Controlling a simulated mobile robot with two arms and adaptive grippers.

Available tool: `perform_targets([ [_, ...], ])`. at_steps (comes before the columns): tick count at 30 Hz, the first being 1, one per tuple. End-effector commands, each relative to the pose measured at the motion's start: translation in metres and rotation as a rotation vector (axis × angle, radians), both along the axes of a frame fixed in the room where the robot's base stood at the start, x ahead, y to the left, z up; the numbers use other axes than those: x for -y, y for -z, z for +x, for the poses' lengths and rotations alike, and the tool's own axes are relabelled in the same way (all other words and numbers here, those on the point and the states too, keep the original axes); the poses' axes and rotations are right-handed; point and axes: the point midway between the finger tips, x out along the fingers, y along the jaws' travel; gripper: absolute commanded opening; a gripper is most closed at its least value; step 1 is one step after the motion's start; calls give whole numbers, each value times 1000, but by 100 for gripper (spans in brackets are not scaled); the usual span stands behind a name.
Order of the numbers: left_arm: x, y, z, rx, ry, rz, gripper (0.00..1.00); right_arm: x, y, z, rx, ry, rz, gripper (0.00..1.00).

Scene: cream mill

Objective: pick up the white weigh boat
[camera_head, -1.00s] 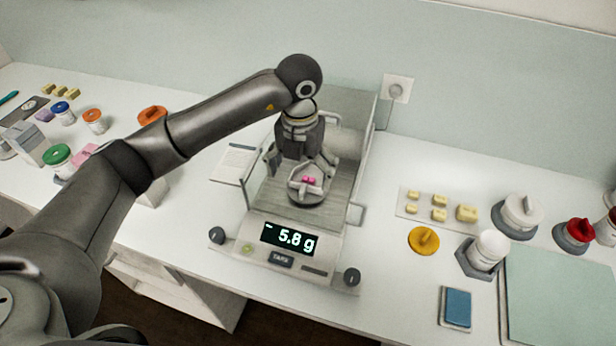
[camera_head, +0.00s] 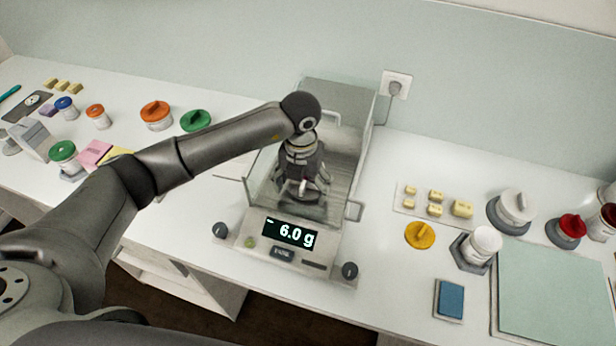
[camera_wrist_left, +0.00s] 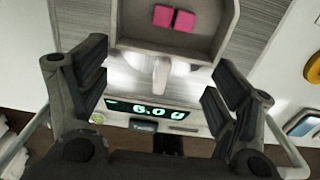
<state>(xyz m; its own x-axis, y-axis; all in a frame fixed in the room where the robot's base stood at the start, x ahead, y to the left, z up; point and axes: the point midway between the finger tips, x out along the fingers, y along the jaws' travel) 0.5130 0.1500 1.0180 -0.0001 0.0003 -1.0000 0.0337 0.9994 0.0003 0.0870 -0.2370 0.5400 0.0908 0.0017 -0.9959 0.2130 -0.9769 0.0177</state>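The white weigh boat (camera_wrist_left: 228,22) sits inside the balance and holds two pink cubes (camera_wrist_left: 173,18). Its pale tab (camera_wrist_left: 160,72) points toward the balance's display. My left gripper (camera_wrist_left: 160,80) is open, with its fingers on either side of the tab and apart from it. In the head view my left gripper (camera_head: 302,192) reaches down into the balance and hides most of the boat. The balance (camera_head: 262,250) shows 6.0 g on its lit display (camera_head: 290,233). My right gripper is not in view.
Clear walls (camera_head: 262,180) of the balance stand close around my gripper. To the right are a tray with several yellow blocks (camera_head: 436,195), a yellow lid (camera_head: 420,235), a white-lidded jar (camera_head: 485,243) and a blue pad (camera_head: 449,299). Several coloured-lidded jars stand at the left.

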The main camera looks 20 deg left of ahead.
Motion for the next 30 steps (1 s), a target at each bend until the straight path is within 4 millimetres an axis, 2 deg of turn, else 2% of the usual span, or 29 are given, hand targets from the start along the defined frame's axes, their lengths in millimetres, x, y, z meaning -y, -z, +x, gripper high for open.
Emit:
perform_targets([
  [1,0,0,0,0,0,0,71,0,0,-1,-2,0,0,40],
  [4,0,0,0,0,0,0,59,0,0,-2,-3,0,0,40],
  [14,0,-3,1,2,1,-1,59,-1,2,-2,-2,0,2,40],
  [17,1,-14,1,5,2,-1,59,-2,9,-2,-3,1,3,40],
  [24,1,-61,2,7,1,-2,59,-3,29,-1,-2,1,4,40],
  [30,0,-92,1,3,1,0,59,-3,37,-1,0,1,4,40],
])
